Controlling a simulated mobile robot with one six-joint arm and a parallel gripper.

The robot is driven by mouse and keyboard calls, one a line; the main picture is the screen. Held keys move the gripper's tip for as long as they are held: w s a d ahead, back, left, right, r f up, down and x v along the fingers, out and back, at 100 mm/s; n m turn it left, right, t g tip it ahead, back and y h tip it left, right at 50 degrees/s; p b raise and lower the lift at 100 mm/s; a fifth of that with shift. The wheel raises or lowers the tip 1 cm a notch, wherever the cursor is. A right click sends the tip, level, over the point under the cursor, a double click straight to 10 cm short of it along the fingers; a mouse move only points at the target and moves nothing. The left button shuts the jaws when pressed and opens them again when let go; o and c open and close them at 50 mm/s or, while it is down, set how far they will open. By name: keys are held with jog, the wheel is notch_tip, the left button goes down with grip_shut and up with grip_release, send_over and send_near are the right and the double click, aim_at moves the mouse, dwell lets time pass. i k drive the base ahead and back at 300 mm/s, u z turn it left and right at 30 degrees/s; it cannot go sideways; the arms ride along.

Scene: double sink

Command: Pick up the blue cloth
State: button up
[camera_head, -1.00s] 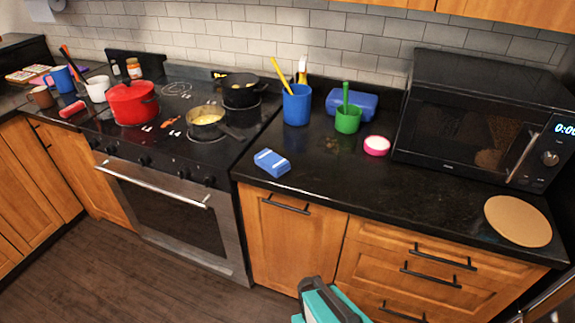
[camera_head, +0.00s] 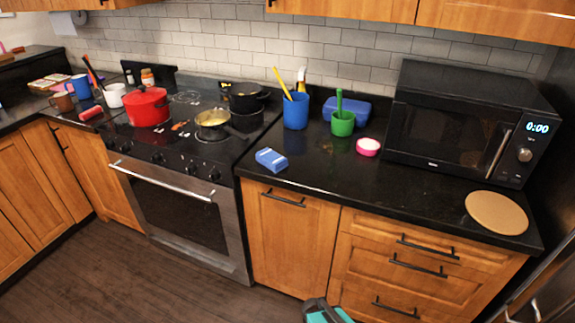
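A small blue block-like item with a pale band (camera_head: 271,160), which looks like the folded blue cloth, lies on the black counter (camera_head: 330,185) near its front edge, just right of the stove. Nothing touches it. A teal and black part of my arm shows at the bottom edge, below and well apart from the blue item. My gripper's fingers are not in view.
Behind the blue item stand a blue cup with utensils (camera_head: 296,110), a green cup (camera_head: 343,122), a blue box (camera_head: 359,108) and a pink-rimmed dish (camera_head: 368,147). The microwave (camera_head: 466,120) and round board (camera_head: 496,213) are right. The stove (camera_head: 180,195) holds a red pot (camera_head: 148,107) and pans.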

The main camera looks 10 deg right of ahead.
aim_at(274, 162)
jog(key=k, duration=0.4)
jog(key=u, duration=0.15)
jog(key=i, duration=0.9)
jog(key=z, duration=1.15)
jog(key=k, duration=0.1)
jog(key=u, duration=2.8)
